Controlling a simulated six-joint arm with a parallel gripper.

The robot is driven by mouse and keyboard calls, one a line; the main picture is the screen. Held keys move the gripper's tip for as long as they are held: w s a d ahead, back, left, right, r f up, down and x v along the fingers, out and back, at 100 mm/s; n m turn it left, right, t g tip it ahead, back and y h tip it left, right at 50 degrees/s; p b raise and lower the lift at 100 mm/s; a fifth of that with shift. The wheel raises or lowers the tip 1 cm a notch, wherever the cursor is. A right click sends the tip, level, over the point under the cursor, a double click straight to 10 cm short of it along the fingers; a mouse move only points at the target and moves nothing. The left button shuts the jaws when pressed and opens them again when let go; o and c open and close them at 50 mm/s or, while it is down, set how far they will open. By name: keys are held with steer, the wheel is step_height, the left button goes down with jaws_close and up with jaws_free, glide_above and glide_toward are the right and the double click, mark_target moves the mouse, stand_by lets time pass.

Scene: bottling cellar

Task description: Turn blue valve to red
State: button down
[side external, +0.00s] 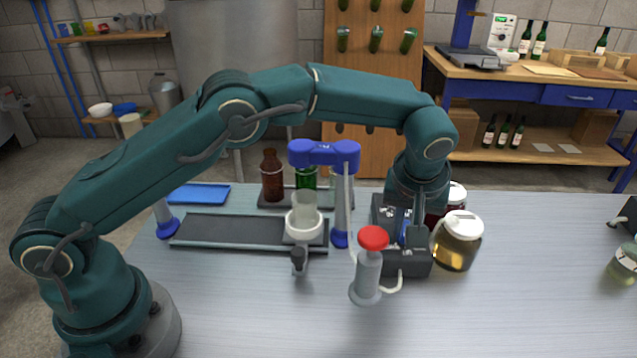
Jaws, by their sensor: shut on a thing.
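The blue valve (404,233) shows only as a small blue part on a dark grey block (405,265) right of the table's middle. My gripper (411,230) points straight down over this block and is shut on the blue valve. The fingers and wrist hide most of the valve, so I cannot tell which way it points. I cannot make out a red mark on the block.
A honey-coloured jar (457,243) stands close right of the block, with a dark red jar (434,214) behind. Left are a blue-topped arch (325,153), a conveyor (226,231) with a white cup (303,222), bottles and a blue tray (199,194).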

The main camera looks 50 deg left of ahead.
steer(key=shift+d+n+g+y, duration=0.1)
steer(key=shift+n+g+y, duration=0.2)
steer(key=shift+n, duration=0.8)
steer(key=c, duration=0.9)
jaws_free()
steer(key=shift+o, duration=0.2)
steer(key=shift+v, duration=2.6)
